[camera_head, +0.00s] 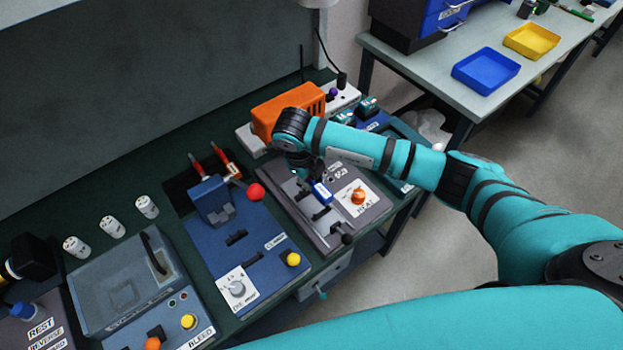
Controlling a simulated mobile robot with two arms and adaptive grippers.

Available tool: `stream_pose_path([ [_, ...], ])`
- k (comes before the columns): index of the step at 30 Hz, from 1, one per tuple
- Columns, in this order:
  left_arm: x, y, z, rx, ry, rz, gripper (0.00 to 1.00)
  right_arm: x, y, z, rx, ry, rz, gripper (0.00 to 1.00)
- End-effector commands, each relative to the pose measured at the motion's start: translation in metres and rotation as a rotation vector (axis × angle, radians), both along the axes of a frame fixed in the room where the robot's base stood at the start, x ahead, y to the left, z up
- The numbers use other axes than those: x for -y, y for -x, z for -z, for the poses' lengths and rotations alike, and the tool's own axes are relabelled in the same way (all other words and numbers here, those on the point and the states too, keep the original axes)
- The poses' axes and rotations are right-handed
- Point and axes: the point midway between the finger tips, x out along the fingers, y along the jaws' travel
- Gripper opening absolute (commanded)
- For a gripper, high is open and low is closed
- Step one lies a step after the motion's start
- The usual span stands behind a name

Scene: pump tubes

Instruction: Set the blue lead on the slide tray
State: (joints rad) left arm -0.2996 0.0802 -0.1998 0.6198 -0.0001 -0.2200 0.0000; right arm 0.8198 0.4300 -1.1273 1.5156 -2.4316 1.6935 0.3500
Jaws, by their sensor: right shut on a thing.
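My right arm comes in from the right, and its right gripper (308,176) points down over the grey unit with the orange knob. It is shut on a small blue piece with a pale mark, which I take as the blue lead (322,193). The fingertips are small and partly hidden by the wrist. The blue lead is over the light metal slide tray (319,216) of the grey unit; I cannot tell whether it touches it. My left gripper is not in view.
An orange box (287,112) stands behind the wrist. Left of the grey unit is a blue unit (262,268) with a red ball and a yellow knob. Several white cylinders (112,227) stand farther left. A black-knobbed lever (346,239) is at the unit's front.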

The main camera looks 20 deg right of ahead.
Motion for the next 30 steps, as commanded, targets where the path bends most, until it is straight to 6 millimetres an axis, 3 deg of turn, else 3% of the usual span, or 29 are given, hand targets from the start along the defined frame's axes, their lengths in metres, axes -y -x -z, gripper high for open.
stream_pose_path([
  [30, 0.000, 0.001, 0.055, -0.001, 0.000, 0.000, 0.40, 0.000, 0.000, 0.060, 0.000, 0.000, -0.001, 0.00],
])
